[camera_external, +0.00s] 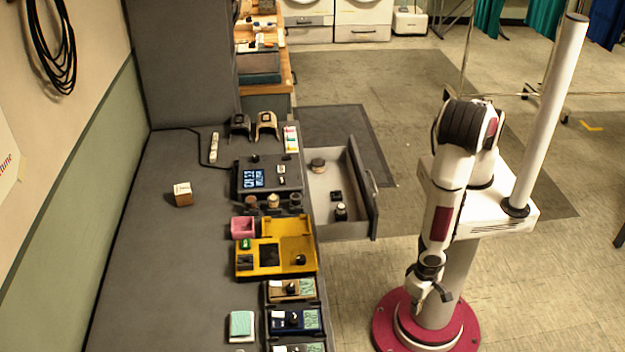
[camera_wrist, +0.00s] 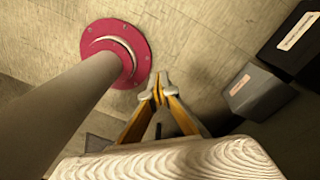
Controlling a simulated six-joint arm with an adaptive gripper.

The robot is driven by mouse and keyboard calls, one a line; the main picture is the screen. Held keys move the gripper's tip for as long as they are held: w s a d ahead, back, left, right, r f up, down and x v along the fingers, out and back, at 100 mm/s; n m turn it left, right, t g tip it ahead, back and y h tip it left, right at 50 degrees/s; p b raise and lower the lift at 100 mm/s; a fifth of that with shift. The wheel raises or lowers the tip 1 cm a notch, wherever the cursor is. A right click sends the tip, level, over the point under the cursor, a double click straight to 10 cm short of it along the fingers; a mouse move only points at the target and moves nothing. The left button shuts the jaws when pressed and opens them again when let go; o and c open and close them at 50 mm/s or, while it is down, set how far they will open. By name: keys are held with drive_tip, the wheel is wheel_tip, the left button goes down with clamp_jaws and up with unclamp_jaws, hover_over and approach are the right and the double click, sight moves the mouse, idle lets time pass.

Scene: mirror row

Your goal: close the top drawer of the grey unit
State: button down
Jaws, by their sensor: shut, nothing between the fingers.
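The open drawer (camera_external: 322,222) juts out to the right from under the dark worktop in the external view. Its dark front panel (camera_external: 360,190) has a bar handle (camera_external: 372,182) facing the right. A round item and small dark items lie inside it. My gripper (camera_external: 432,292) hangs low, to the right of and nearer the camera than the drawer front, apart from it. In the wrist view my gripper (camera_wrist: 158,90) has its fingertips together with nothing between them. The body of the unit below the worktop is mostly hidden in the external view.
The dark worktop (camera_external: 170,270) carries a yellow tray (camera_external: 298,225), a pink box (camera_external: 243,227) and a small wooden cube (camera_external: 183,194). Two dark labelled boxes (camera_wrist: 258,90) show at the right of the wrist view. Clear floor (camera_external: 360,275) lies between worktop and arm.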

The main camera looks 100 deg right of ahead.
drive_tip(key=d+f+m+t+h, duration=0.2)
drive_tip(key=d+f+m+h, duration=0.25)
drive_tip(key=d, duration=0.55)
drive_tip(key=d+f+m+t+h, duration=0.2)
drive_tip(key=d+f+m+h, duration=0.15)
drive_tip(key=d+m, duration=0.45)
drive_tip(key=s+d+r+m+h, duration=0.1)
drive_tip(key=d+r+m+h, duration=0.3)
drive_tip(key=r, duration=0.3)
drive_tip(key=s+d+r+m+h, duration=0.1)
drive_tip(key=d+r+m+h, duration=0.3)
drive_tip(key=r, duration=0.4)
drive_tip(key=shift+d+m+t+h, duration=0.4)
drive_tip(key=shift+d+m, duration=0.4)
drive_tip(key=shift+m, duration=0.35)
drive_tip(key=shift+d, duration=0.1)
drive_tip(key=w+d, duration=0.6)
drive_tip(key=d, duration=0.3)
drive_tip(key=shift+w+d, duration=0.25)
